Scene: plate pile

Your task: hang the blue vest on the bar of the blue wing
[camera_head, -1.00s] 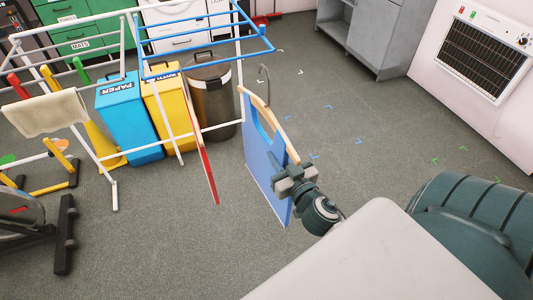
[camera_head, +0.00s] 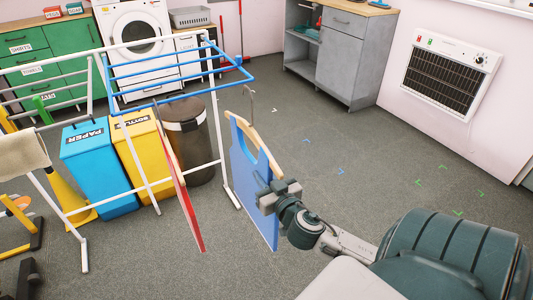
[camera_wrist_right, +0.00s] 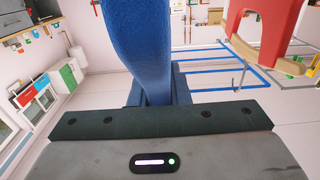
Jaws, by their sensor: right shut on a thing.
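The blue vest (camera_head: 246,165) hangs upright on a wooden hanger (camera_head: 264,134) with a grey hook (camera_head: 251,100). My right gripper (camera_head: 275,194) is shut on the vest's right-hand edge. In the right wrist view the vest's blue cloth (camera_wrist_right: 142,40) rises from the jaws. The blue wing (camera_head: 190,97) sticks out from the white rack. In the head view the hook's top shows just below the wing's right corner, apart from it; the depth between them is unclear. My left gripper is not in view.
A red vest (camera_head: 182,200) hangs below the wing, left of the blue vest; it also shows in the right wrist view (camera_wrist_right: 245,18). Blue and yellow bins (camera_head: 150,160) and a brown bin (camera_head: 187,140) stand behind the rack. The floor to the right is open.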

